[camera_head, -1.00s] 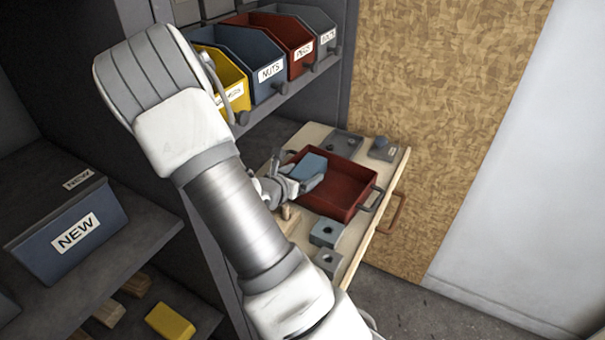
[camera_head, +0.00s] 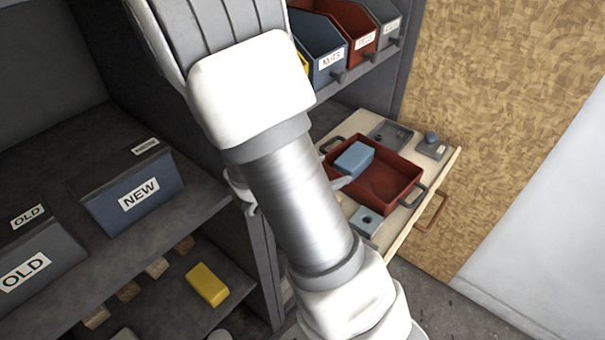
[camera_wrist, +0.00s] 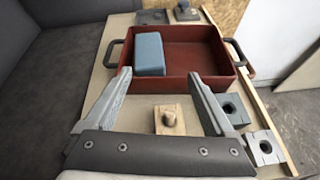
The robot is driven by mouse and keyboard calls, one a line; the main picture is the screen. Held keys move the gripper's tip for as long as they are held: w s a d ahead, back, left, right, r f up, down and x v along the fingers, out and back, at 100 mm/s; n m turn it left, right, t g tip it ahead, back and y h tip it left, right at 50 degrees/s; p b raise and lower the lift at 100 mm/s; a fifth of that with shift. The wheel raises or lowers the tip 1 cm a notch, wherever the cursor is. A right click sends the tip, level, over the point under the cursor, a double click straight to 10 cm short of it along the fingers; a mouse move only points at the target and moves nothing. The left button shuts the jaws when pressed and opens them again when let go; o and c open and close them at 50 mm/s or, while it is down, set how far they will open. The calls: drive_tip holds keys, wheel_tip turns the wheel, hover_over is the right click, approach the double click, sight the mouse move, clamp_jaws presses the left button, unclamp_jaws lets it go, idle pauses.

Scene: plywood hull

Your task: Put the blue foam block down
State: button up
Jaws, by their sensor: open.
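The blue foam block (camera_head: 354,158) rests in the left part of a red tray (camera_head: 408,200) with dark handles. The tray sits on a pale wooden drawer board. In the wrist view the blue foam block (camera_wrist: 149,54) lies against the tray's left end, and the right part of the tray is empty. My gripper (camera_wrist: 160,78) is open and empty, its two fingers spread apart at the tray's near side, clear of the block. In the head view my arm hides most of the gripper.
A wooden knobbed piece (camera_wrist: 169,119) stands between my fingers, nearer than the tray. Grey blocks with holes (camera_wrist: 264,148) lie at the right. Labelled bins (camera_head: 322,46) line the shelf above. A NEW box (camera_head: 134,188) and a yellow block (camera_head: 207,285) are on the left shelves.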

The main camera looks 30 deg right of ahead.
drive_tip(key=s+a+r+m+g+y, duration=0.4)
drive_tip(key=s+r+m, duration=0.4)
drive_tip(key=m, duration=0.5)
drive_tip(key=s+a+r+m+t+y, duration=0.2)
drive_tip(key=a+r+m+y, duration=0.1)
drive_tip(key=a, duration=0.3)
drive_tip(key=s+a+r+m+t+y, duration=0.3)
drive_tip(key=a+r+m+y, duration=0.1)
drive_tip(key=a, duration=0.3)
drive_tip(key=shift+s+r+t+y, duration=0.35)
drive_tip(key=shift+r+y, duration=0.35)
drive_tip(key=shift+r, duration=0.2)
